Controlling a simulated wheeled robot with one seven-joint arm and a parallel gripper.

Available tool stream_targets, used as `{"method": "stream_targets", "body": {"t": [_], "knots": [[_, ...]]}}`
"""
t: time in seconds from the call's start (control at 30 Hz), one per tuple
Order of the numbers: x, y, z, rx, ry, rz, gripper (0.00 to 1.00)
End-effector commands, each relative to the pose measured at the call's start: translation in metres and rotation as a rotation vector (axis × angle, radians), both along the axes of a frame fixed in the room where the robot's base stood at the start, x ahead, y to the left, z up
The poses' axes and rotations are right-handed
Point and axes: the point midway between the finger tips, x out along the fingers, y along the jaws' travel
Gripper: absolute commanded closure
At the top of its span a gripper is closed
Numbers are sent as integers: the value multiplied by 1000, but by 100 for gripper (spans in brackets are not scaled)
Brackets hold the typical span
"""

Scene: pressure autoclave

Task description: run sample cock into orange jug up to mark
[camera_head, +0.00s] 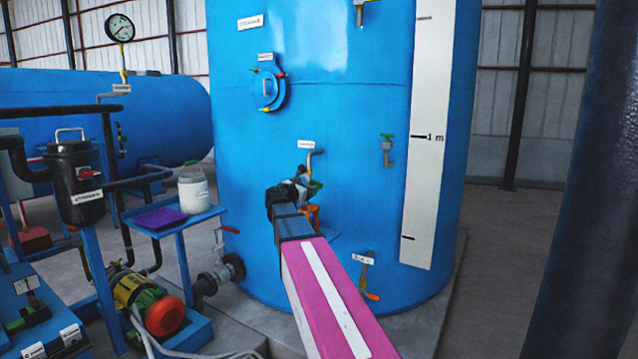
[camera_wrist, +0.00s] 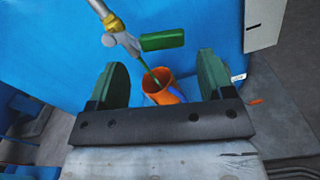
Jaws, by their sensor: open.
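The sample cock (camera_wrist: 125,40), with a brass collar and a green lever (camera_wrist: 162,40), sticks out from the blue tank at the top of the wrist view. In the head view the cock (camera_head: 315,168) is under a small white label. The orange jug (camera_wrist: 160,82) stands beneath its spout, and a thin green line, apparently a liquid stream, runs from spout into jug. The level and mark inside cannot be made out. My gripper (camera_wrist: 161,68) is open, its green fingers apart and empty in front of the cock. In the head view the jug (camera_head: 312,217) is partly hidden behind my gripper (camera_head: 290,190).
The blue tank (camera_head: 340,110) carries a white scale strip (camera_head: 430,140) and another cock (camera_head: 387,148). A low cock with an orange handle (camera_head: 369,277) is right of my arm. A pump (camera_head: 150,300) and a shelf with a white jar (camera_head: 193,190) are left.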

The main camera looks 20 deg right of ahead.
Motion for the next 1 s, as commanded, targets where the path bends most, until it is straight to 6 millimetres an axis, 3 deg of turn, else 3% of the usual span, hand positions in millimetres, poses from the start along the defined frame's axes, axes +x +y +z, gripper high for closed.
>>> {"method": "stream_targets", "body": {"t": [0.5, 1.0], "knots": [[53, -66, -1, 5, -1, -2, 26], [60, -78, -1, 6, -2, -1, 26]]}}
